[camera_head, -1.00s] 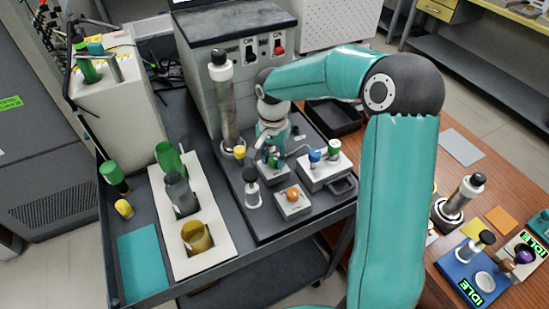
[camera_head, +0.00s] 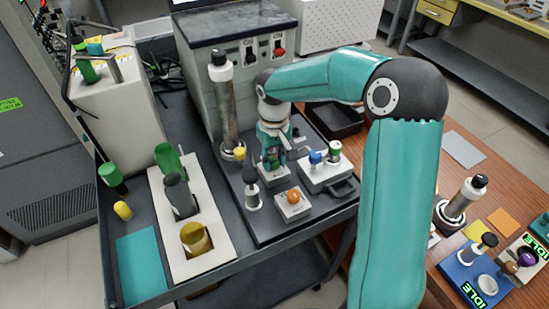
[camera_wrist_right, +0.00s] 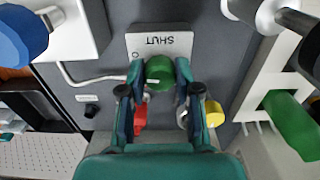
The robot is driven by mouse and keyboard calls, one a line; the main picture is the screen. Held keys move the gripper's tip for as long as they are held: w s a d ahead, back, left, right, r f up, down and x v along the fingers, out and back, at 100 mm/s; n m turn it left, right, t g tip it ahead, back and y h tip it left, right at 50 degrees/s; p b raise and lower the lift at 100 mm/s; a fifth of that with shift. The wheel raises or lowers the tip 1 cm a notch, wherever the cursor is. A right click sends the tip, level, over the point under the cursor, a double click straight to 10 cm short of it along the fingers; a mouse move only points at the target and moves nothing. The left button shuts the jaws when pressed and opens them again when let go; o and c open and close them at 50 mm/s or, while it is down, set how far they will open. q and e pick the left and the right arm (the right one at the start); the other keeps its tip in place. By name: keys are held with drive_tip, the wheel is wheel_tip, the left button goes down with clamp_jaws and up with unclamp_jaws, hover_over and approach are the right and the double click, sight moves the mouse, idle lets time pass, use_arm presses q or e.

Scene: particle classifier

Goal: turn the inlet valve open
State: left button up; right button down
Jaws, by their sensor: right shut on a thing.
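The inlet valve appears to be the green knob (camera_wrist_right: 160,73) on a small light block. The block's label plate (camera_wrist_right: 160,43) reads SHUT, upside down in the right wrist view. In the head view the block (camera_head: 275,178) sits on the dark panel, below my right gripper (camera_head: 272,158). My right gripper (camera_wrist_right: 160,88) is shut on the green knob, one finger on each side. The gripper hides most of the knob in the head view. My left gripper is not in view.
A white rack (camera_head: 215,242) with several cups is to the left.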

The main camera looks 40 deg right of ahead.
sight(274, 160)
drive_tip(key=shift+s+n, duration=0.1)
drive_tip(key=shift+n, duration=0.7)
drive_tip(key=shift+f, duration=0.1)
drive_tip(key=c, duration=0.8)
unclamp_jaws()
drive_tip(key=shift+r, duration=0.2)
drive_tip(key=shift+r, duration=0.2)
wheel_tip(274, 160, up, 11)
drive_tip(key=shift+r, duration=0.15)
